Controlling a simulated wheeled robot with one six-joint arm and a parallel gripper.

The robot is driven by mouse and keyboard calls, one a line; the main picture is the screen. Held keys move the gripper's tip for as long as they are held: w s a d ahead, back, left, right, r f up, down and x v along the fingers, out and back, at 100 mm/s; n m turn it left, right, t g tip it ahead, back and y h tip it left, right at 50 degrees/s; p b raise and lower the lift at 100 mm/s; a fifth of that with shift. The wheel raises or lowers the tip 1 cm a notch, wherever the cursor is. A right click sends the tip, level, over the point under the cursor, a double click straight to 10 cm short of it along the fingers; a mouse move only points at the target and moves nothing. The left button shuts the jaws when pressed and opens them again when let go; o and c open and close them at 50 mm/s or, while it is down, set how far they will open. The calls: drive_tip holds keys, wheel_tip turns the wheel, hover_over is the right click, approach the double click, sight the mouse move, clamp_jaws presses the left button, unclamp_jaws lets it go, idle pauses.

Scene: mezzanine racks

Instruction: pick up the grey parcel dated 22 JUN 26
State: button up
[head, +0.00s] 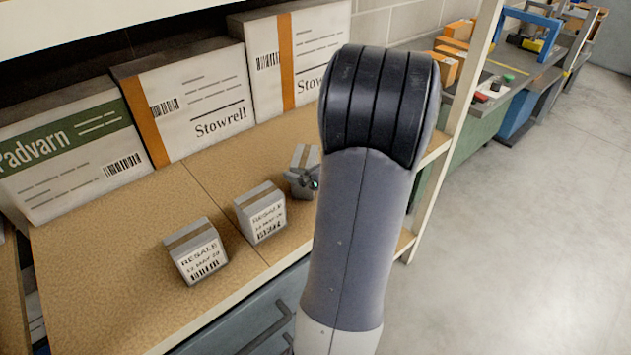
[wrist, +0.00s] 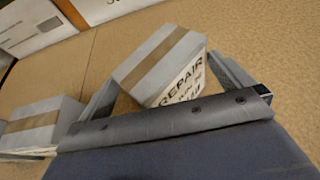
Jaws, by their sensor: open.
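A grey parcel with a tan tape strip (wrist: 160,62) lies between the fingers of my gripper (wrist: 163,72) in the wrist view. Its label reads REPAIR, with a date line that looks like JUN; the rest of the date is partly hidden by my gripper. My gripper is open, one finger on each side of the parcel; I cannot tell whether either touches it. In the head view this parcel (head: 307,155) stands on the shelf, partly behind my gripper (head: 303,179) and my arm.
Two similar grey parcels marked RESALE, one in the middle (head: 262,213) and one at left (head: 197,252), stand on the tan shelf (head: 110,265). Large white boxes (head: 195,100) line the back. A pale rack upright (head: 455,130) stands at right. Open floor lies beyond.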

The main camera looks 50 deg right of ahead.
drive_tip(key=shift+c, duration=0.4)
drive_tip(key=c, duration=1.5)
